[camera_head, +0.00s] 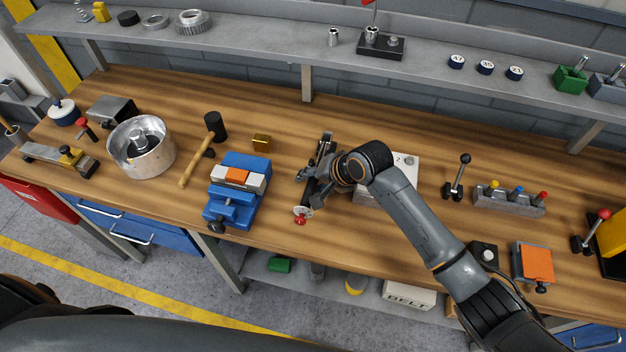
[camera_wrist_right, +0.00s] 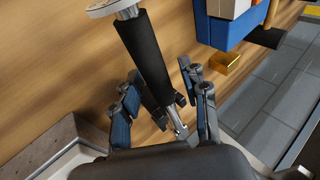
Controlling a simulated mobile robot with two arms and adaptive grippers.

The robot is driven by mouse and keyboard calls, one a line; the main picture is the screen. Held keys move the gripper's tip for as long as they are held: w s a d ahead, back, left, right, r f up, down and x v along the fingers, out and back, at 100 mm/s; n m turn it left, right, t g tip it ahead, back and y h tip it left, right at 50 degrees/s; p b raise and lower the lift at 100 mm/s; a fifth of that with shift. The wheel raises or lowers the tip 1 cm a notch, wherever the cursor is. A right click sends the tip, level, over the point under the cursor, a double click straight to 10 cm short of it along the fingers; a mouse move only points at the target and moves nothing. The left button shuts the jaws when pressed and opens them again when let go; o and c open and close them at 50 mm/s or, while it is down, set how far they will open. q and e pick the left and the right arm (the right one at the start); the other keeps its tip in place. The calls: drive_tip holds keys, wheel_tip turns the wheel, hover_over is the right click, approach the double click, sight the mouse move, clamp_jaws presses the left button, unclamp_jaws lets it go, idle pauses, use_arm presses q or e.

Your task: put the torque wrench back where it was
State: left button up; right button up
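The torque wrench (camera_head: 307,197) lies on the bench, right of the blue vise (camera_head: 236,190). A pale disc and a red knob show at its front end. In the right wrist view its black handle (camera_wrist_right: 143,50) leads to a silver shaft at the lower right. My right gripper (camera_head: 316,176) is low over the wrench. In the wrist view its blue-padded fingers (camera_wrist_right: 160,97) stand apart on either side of the handle, with gaps showing. Whether any finger touches it is unclear. The gripper and forearm hide part of the wrench. My left gripper is out of view.
A pale box (camera_head: 408,163) stands right of my right gripper, partly behind my arm. A brass block (camera_head: 262,142) and a mallet (camera_head: 190,166) lie left. A levered fixture (camera_head: 455,185) stands right. A shelf (camera_head: 270,43) runs along the back. Bare bench lies behind the wrench.

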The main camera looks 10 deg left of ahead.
drive_tip(key=shift+r, duration=0.3)
drive_tip(key=b+v, duration=0.1)
drive_tip(key=v, duration=1.1)
drive_tip(key=shift+r, duration=0.3)
